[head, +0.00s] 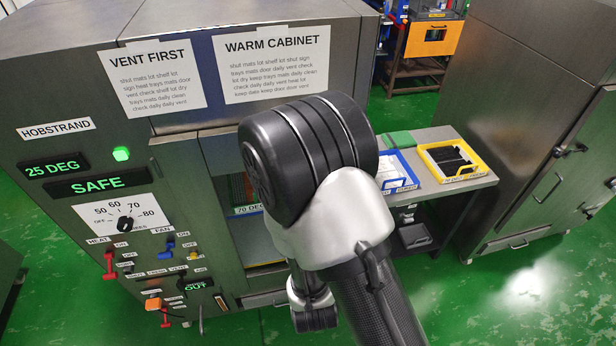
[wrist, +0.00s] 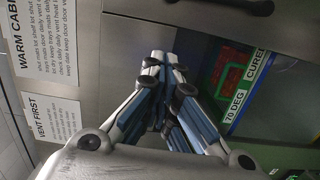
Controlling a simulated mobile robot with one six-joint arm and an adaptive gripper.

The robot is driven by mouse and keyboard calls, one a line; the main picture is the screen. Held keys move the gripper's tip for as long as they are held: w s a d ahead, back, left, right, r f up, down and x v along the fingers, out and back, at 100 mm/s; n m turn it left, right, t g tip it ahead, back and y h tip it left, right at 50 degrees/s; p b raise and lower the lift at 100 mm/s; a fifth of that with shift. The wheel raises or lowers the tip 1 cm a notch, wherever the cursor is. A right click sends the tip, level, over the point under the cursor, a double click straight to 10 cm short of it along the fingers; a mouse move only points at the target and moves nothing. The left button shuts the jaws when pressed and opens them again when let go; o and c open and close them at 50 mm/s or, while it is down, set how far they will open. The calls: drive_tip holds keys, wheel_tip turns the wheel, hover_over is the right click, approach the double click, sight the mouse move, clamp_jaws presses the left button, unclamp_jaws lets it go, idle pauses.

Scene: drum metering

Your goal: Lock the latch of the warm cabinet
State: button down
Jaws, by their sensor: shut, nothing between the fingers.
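The warm cabinet (head: 62,92) is a large grey metal cabinet on the left of the head view, with paper signs reading "VENT FIRST" and "WARM CABINET" on its front. Its grey face also shows in the wrist view (wrist: 118,50). Behind a window or opening in its front is a shelf label (wrist: 234,88) reading "70 DEG" and "CURED". My gripper (wrist: 166,58) is shut and empty, with its fingertips in front of the cabinet face. Whether they touch it I cannot tell. In the head view my arm hides the gripper and part of the cabinet front. I cannot make out the latch.
A control panel with a dial (head: 125,222), switches and a lit "SAFE" display (head: 97,184) is at the cabinet's left. A side table holds a blue-edged tray (head: 398,172) and a yellow tray (head: 421,160). Another grey cabinet (head: 535,110) stands right. Green floor lies between.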

drive_tip(key=w+d+b, duration=0.2)
drive_tip(key=w+b, duration=0.7)
drive_tip(key=shift+w+b, duration=0.3)
drive_tip(key=shift+w, duration=0.15)
idle(0.5)
